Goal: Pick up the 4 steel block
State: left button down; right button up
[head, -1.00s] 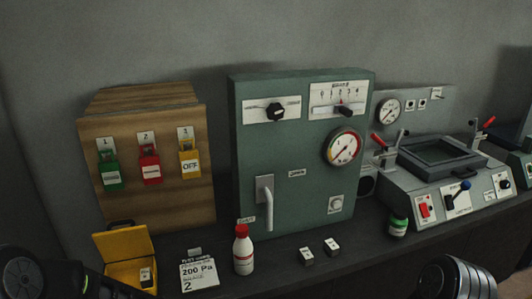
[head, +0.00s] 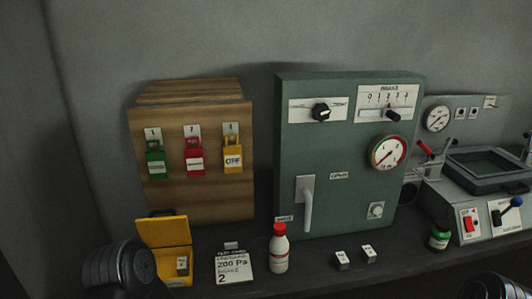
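Two small dark steel blocks with pale labelled tops stand side by side on the dark bench, in front of the green cabinet: a left block (head: 341,260) and a right block (head: 368,253). Another small block (head: 182,265) with a pale label sits in the open yellow box (head: 163,233). The labels are too small to read, so I cannot tell which block is the 4. Dark ribbed parts of my arms show at the lower left and at the lower right edge. The fingers of both grippers are out of view.
A green jar (head: 439,238) stands right. Behind are the green cabinet (head: 335,150) with a handle, a wooden padlock board (head: 215,205) and a grey machine (head: 475,195).

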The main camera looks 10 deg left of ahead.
aim_at(367, 253)
jog(key=u, duration=1.1)
jog(key=l+z, duration=0.1)
jog(key=z, duration=0.4)
jog(key=l+z, duration=0.1)
jog(key=z, duration=0.4)
jog(key=l+z, duration=0.1)
jog(key=z, duration=0.4)
jog(key=i+j, duration=0.1)
jog(key=j, duration=0.2)
jog(key=i+j, duration=0.25)
jog(key=j, duration=0.3)
jog(key=z, duration=1.45)
